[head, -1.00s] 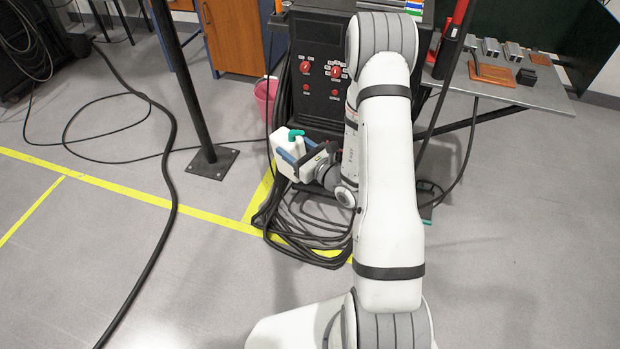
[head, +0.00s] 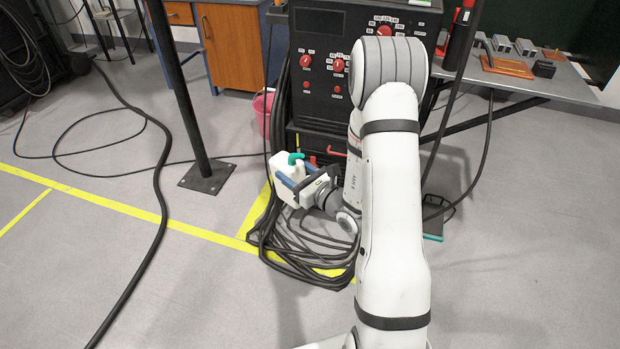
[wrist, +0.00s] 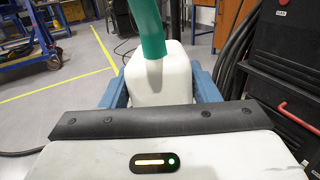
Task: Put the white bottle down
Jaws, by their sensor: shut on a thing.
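The white bottle (head: 289,172) has a teal cap or spout (head: 295,157) and is held above the floor in front of the black machine. It also shows in the wrist view (wrist: 160,82), with its teal spout (wrist: 150,28) in the foreground. My gripper (head: 296,185) is shut on the bottle, its blue fingers on either side of the body. In the wrist view my gripper (wrist: 162,92) has one blue finger on each side of the bottle. The bottle's underside is hidden in the wrist view.
The black machine (head: 350,85) with red knobs stands behind the bottle. Coiled black cables (head: 300,250) lie on the floor below it. A black post (head: 185,100) stands on the left. A pink bin (head: 262,112) is behind. Open grey floor (head: 215,295) lies front left.

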